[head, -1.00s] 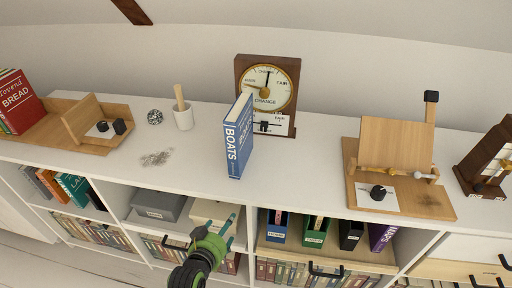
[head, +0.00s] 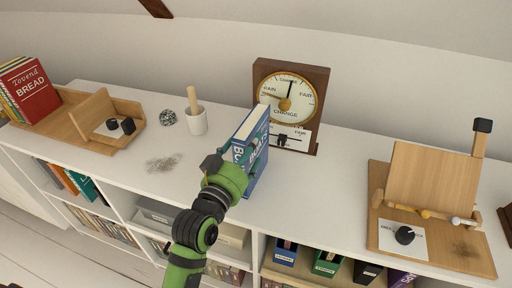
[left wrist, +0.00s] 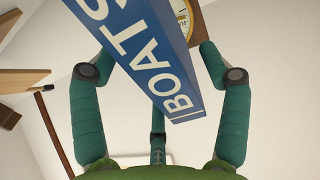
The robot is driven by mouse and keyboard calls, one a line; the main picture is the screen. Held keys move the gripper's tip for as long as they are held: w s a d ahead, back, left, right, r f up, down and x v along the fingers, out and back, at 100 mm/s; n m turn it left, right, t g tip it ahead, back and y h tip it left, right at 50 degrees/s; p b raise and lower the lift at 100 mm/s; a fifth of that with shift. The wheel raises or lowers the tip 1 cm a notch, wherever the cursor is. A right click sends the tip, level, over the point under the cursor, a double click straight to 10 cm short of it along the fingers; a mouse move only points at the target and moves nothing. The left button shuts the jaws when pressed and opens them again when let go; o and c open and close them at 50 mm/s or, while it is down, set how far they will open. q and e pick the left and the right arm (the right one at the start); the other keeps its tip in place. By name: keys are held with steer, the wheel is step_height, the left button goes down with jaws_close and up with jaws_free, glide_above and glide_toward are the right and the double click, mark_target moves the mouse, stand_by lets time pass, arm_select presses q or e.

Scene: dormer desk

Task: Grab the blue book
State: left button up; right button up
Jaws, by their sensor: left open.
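The blue book (head: 259,152) stands upright on the white shelf top, in front of the barometer. Its spine, lettered "BOATS", shows in the left wrist view (left wrist: 165,68). My left gripper (head: 236,163) is at the spine side of the book and covers part of it in the head view. In the left wrist view my left gripper (left wrist: 153,55) is open, with a teal finger on each side of the book and a third finger below. I cannot tell whether any finger touches it. My right gripper is not in view.
A wooden barometer (head: 320,105) stands close behind the book. A wooden bookrest (head: 432,178) stands at right.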

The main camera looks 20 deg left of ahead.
arm_select(q)
steer(key=w, duration=0.5)
steer(key=shift+w+d+f+p, duration=0.1)
steer(key=shift+d+f+p, duration=0.15)
steer(key=shift+f+p, duration=0.1)
steer(key=shift+r, duration=0.1)
steer(key=shift+c, duration=0.9)
jaws_close()
steer(key=shift+r, duration=0.1)
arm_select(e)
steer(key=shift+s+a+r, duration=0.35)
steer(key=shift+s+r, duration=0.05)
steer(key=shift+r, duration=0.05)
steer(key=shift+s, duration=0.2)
